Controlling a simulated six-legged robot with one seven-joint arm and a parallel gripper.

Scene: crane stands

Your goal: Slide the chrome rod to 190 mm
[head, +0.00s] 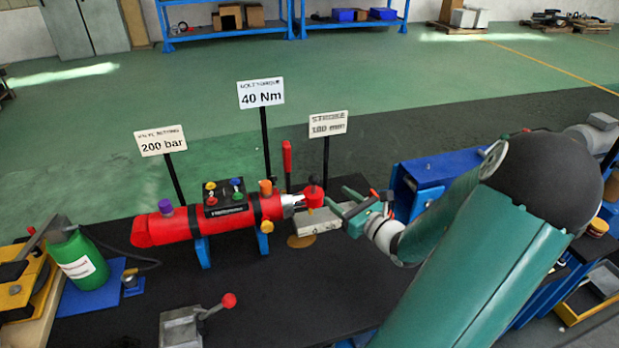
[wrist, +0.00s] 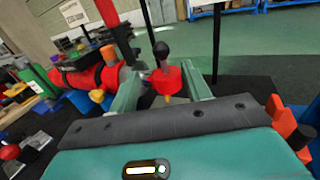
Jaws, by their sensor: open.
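The red cylinder (head: 200,222) lies level on blue supports on the black table. A short length of the chrome rod (head: 292,203) shows at its right end. The rod carries a red end piece (head: 314,196). My gripper (head: 336,204) is open just right of that end piece, its green fingers pointing at it. In the wrist view the red end piece (wrist: 167,80), with a dark knob above it, shows between the spread fingers of my gripper (wrist: 163,88). Whether a finger touches it I cannot tell. The chrome rod is mostly hidden behind the left finger there.
A stroke sign (head: 328,123) with a blurred number stands behind the rod end. Signs for 40 Nm (head: 261,93) and 200 bar (head: 160,140) stand further left. A red upright handle (head: 287,160) rises close behind the rod. A blue stand (head: 430,175) is at right.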

